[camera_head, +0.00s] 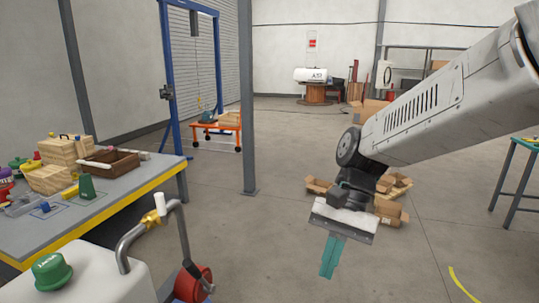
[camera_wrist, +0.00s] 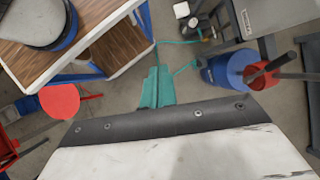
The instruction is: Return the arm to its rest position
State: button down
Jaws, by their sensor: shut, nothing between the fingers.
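My gripper (camera_head: 328,270) hangs at the end of my white arm, right of centre in the head view, with its teal fingers pointing down over bare floor. The fingers are shut together with nothing between them. In the wrist view the teal fingers (camera_wrist: 158,90) show beyond the dark edge of the gripper body, also together and empty. My arm reaches in from the upper right of the head view and touches nothing that I can see.
A grey workbench (camera_head: 140,180) with wooden blocks stands at left. A white tank with a green cap (camera_head: 52,272) and a bent pipe is in the near left. Cardboard boxes (camera_head: 390,212) lie behind my gripper. A blue bin (camera_wrist: 228,72) shows in the wrist view. Open floor lies mid-picture.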

jog(key=s+d+r+n+t+h, duration=0.1)
jog(key=s+d+r+n+t, duration=0.1)
jog(key=s+d, duration=0.5)
jog(key=s+d+r+n+t+h, duration=0.1)
jog(key=s+d+t, duration=0.3)
jog(key=d, duration=0.5)
jog(key=shift+s+r+n+h, duration=0.35)
jog(key=shift+s+n+h, duration=0.45)
jog(key=shift+s, duration=0.55)
jog(key=shift+a, duration=0.1)
